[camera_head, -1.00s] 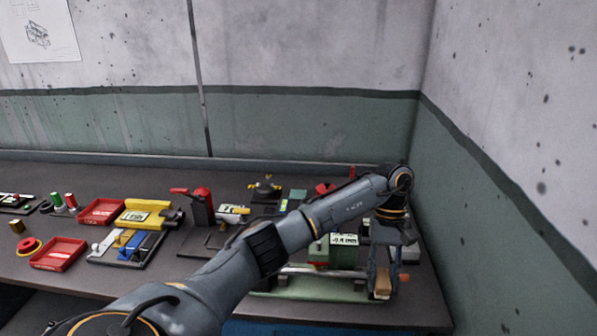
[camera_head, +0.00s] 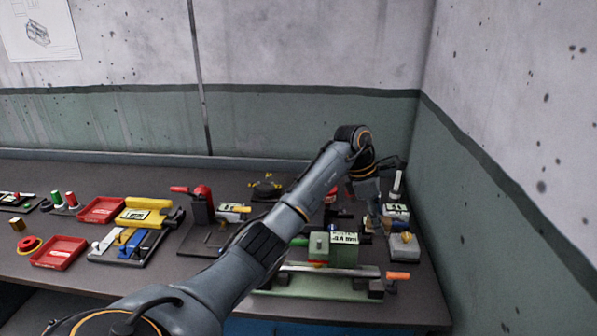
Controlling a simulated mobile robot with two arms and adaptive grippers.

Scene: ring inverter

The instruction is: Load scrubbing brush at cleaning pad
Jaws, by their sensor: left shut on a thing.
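My left gripper (camera_head: 377,222) is at the end of the arm that crosses the bench from the lower left. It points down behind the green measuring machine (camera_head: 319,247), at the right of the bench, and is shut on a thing. Its fingers are small and partly hidden, so I cannot make out the held thing's shape or whether it is the scrubbing brush. I cannot pick out the cleaning pad with certainty. A grey block with a yellow knob (camera_head: 404,247) stands just right of the gripper. My right gripper is not in view.
The machine has a long rail with an orange handle (camera_head: 398,276) at its right end. A white upright post (camera_head: 397,183) stands behind, close to the right wall. Red trays (camera_head: 59,253), a yellow fixture (camera_head: 148,214) and a red-handled press (camera_head: 200,206) fill the left and middle.

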